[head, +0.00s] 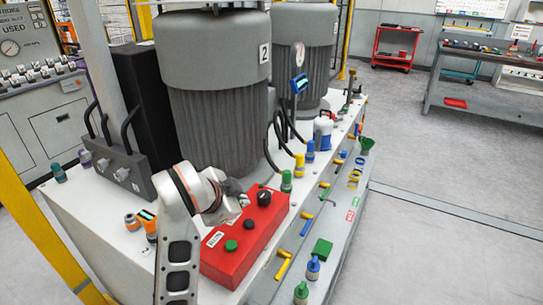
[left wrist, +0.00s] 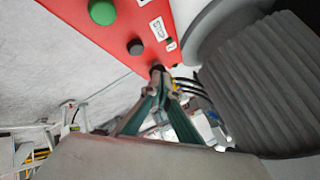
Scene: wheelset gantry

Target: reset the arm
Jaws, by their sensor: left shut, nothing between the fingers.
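My left arm comes in from the lower left in the head view. Its gripper (head: 243,198) is at the back left edge of the red control box (head: 232,264), near the black knob (head: 264,199). In the left wrist view the gripper's fingers (left wrist: 157,72) meet at the tips with nothing between them. The red box (left wrist: 75,12) shows there with a green button (left wrist: 102,12) and a dark button (left wrist: 135,47). I cannot tell whether the fingertips touch the box. My right gripper is not in view.
A large grey ribbed motor (head: 212,100) stands just behind the gripper. A dark box with cables (head: 122,172) and orange-ringed connectors (head: 148,220) are to the left. Several coloured fittings (head: 299,165) line the white bench. A yellow post (head: 45,240) is at far left.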

